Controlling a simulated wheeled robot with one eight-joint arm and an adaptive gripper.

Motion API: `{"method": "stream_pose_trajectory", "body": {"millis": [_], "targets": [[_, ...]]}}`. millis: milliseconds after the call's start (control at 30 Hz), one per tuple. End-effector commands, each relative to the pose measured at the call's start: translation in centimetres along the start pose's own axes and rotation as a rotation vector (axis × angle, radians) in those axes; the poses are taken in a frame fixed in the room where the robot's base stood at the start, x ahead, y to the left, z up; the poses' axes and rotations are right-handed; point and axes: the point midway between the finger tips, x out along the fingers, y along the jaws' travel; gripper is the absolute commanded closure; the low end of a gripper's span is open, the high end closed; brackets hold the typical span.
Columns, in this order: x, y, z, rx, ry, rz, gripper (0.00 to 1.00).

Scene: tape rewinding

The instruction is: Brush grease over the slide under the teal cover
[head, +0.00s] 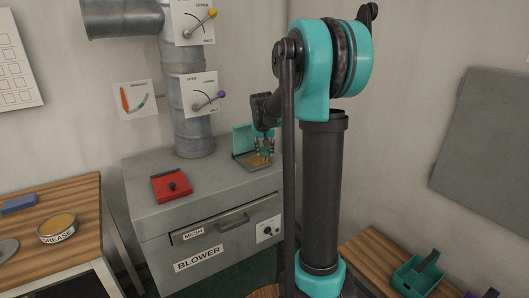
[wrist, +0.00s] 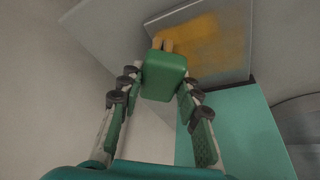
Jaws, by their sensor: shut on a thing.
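The teal cover (head: 243,139) stands open on top of the blower cabinet; it also shows in the wrist view (wrist: 240,130). The slide beside it is a light grey plate (wrist: 232,72) with a yellow-orange grease smear (wrist: 195,42) over much of its visible face. My gripper (head: 264,146) is over the slide, shut on a green brush (wrist: 163,76). The brush's tan bristles (wrist: 162,45) point at the slide by the smear's left edge. I cannot tell whether they touch it. My arm hides part of the cabinet's right side in the head view.
A red cover (head: 171,186) with a dark knob lies on the cabinet's left part. An open grease tin (head: 58,228) and a blue block (head: 19,204) are on the left wooden table. A duct (head: 190,125) rises behind. A teal holder (head: 418,275) sits on the right table.

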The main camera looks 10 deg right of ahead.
Motion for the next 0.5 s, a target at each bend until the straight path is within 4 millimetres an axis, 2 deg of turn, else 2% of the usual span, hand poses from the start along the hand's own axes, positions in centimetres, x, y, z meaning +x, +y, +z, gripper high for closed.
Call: {"method": "stream_pose_trajectory", "body": {"millis": [200, 500], "targets": [[0.1, -0.7, -0.6, -0.001, 0.0, -0.001, 0.9], [-0.3, -2.2, 0.6, -0.002, 0.0, -0.002, 0.9]]}}
